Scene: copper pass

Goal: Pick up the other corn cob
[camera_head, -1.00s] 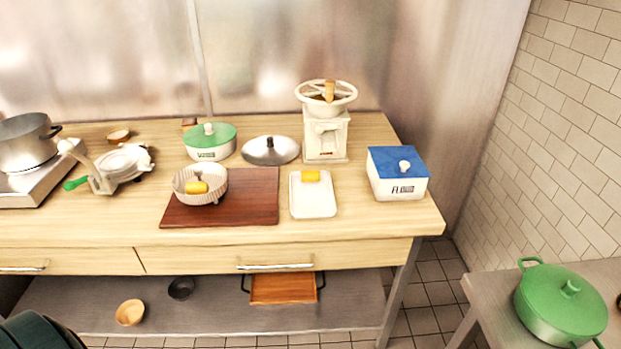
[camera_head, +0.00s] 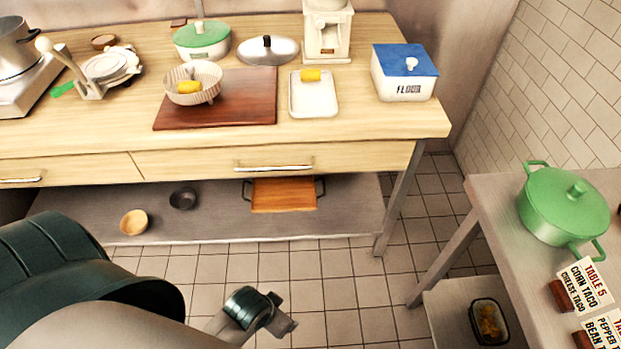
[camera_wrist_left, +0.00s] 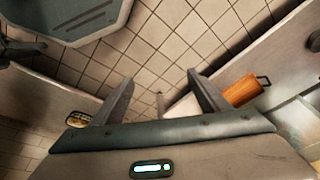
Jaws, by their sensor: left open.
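One yellow corn cob (camera_head: 310,75) lies at the far end of a small white tray (camera_head: 314,108) on the wooden counter. Another yellow corn cob (camera_head: 189,88) sits in a pale ribbed bowl (camera_head: 206,97), which stands on a dark red cutting board (camera_head: 250,112). My left gripper (camera_head: 278,314) is low in front of the counter, over the tiled floor, well apart from both cobs. In the left wrist view, its two fingers (camera_wrist_left: 158,84) are spread and empty, and no corn shows there. My right gripper is not in view.
A flour box with a blue lid (camera_head: 404,74) stands right of the tray, and a grinder (camera_head: 327,35) behind it. A green pot (camera_head: 563,207) and order cards (camera_head: 585,285) are on the right table. Floor tiles (camera_head: 345,275) lie clear between.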

